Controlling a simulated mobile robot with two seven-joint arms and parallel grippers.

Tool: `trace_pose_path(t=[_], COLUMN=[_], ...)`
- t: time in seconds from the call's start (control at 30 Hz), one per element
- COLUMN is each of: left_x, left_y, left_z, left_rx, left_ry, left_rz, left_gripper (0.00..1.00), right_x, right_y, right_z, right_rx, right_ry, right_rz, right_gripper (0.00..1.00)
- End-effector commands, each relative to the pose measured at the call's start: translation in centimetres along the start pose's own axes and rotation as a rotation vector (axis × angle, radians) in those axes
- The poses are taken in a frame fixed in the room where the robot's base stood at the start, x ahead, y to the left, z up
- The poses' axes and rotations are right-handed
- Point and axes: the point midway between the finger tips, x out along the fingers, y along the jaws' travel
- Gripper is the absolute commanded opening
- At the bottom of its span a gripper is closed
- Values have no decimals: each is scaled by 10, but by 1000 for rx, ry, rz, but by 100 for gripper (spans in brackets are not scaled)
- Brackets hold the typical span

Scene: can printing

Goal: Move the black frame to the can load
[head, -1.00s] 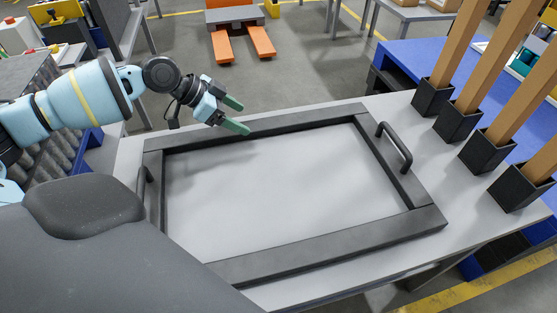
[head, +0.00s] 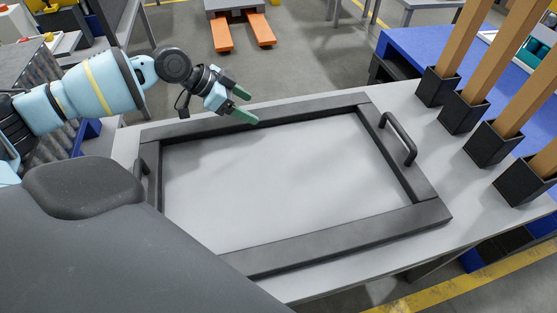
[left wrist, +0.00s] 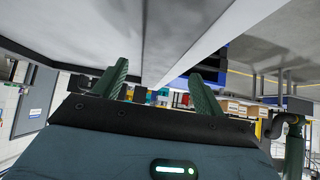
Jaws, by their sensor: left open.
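The black frame (head: 330,240) is a large rectangle lying flat on a light grey table (head: 462,205), whose top shows through its opening. It has a raised handle on its right side (head: 397,138) and another on its left side (head: 142,178), partly hidden by my body. My left gripper (head: 249,104) is open and empty, with green fingers pointing right, above the frame's far bar. In the left wrist view the two fingers (left wrist: 160,84) stand apart with nothing between them. I cannot make out the can load. My right gripper is not in view.
Several wooden posts in black square holders (head: 464,111) stand along the table's right end. A blue bench (head: 425,50) lies beyond them. An orange-forked pallet truck (head: 240,30) stands on the floor behind.

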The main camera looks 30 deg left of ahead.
Motion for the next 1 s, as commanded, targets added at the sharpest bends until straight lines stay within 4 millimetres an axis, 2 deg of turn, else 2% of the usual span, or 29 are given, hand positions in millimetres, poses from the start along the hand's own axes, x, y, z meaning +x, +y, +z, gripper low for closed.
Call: trace_pose_path(t=[0.1, 0.27, 0.57, 0.67, 1.0], left_x=[19, 37, 42, 42, 42], left_y=[2, 2, 2, 2, 2], left_z=[3, 3, 4, 4, 4], left_rx=[0, -1, 0, 0, -1], left_ry=[2, 3, 1, 1, 1], left_rz=[3, 2, 0, 1, 1], left_gripper=[71, 71, 71, 60, 16], right_x=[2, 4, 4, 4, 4], right_y=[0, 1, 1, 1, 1], right_z=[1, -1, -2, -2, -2], right_rx=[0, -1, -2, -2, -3], right_ry=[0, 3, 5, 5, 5], right_rz=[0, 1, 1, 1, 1], right_gripper=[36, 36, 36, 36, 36])
